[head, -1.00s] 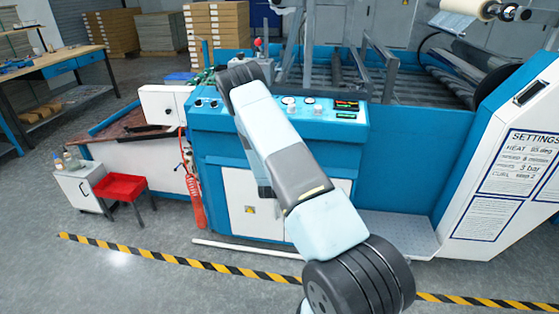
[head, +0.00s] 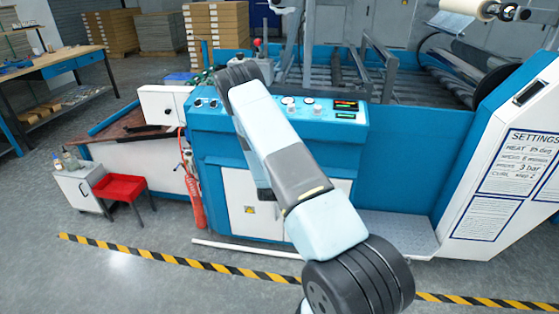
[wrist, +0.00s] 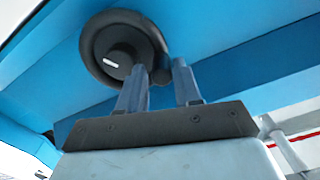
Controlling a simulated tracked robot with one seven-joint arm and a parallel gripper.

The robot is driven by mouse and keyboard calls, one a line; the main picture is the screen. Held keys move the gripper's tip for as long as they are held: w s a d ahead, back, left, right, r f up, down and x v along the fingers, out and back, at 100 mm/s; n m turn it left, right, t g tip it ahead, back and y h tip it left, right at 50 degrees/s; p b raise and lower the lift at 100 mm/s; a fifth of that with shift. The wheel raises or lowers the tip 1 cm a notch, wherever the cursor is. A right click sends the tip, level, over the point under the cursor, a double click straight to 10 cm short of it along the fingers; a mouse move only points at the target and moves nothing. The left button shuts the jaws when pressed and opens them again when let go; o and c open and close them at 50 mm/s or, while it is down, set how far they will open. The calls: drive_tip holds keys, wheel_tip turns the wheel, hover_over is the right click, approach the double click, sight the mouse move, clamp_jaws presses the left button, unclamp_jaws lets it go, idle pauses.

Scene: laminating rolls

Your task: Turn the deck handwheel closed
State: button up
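The deck handwheel (wrist: 118,48) is a round black wheel with a thick rim and a short white mark near its hub, on a blue panel in the wrist view. My gripper (wrist: 160,70) is at the wheel's lower right, its two blue-grey fingers apart. A dark part of the wheel's edge shows between the fingertips. I cannot tell whether the fingers press on it. In the head view the handwheel and the gripper are hidden behind my arm, which reaches to the blue control console (head: 225,140).
The console top has knobs and small lit displays (head: 345,106). A red stool (head: 118,187) and a white cabinet (head: 80,185) stand at left. A red hose or extinguisher (head: 193,190) hangs on the console's left side. Yellow-black tape (head: 180,261) crosses the open floor.

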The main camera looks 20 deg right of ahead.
drive_tip(key=v, duration=1.2)
drive_tip(key=shift+s, duration=0.2)
drive_tip(key=w+a+r+g+y, duration=0.2)
drive_tip(key=w+r, duration=0.1)
drive_tip(key=r, duration=0.5)
drive_tip(key=s+a+r+n+g+y, duration=0.1)
drive_tip(key=s+a+r+y, duration=0.15)
drive_tip(key=r, duration=0.45)
drive_tip(key=s+a+r+n+g+y, duration=0.1)
drive_tip(key=a+r+y, duration=0.15)
drive_tip(key=r, duration=0.45)
drive_tip(key=s+a+r+n+y, duration=0.1)
drive_tip(key=s+a+r+y, duration=0.15)
drive_tip(key=r, duration=0.45)
drive_tip(key=s+a+r+n+g+y, duration=0.1)
drive_tip(key=s+a+r+n+g, duration=0.2)
drive_tip(key=s+r, duration=0.85)
drive_tip(key=s+r+n+g, duration=0.2)
drive_tip(key=s+n, duration=0.2)
drive_tip(key=s, duration=1.8)
drive_tip(key=shift+d+r, duration=0.2)
drive_tip(key=shift+d, duration=0.15)
drive_tip(key=shift+s+h, duration=0.1)
drive_tip(key=shift+h, duration=0.15)
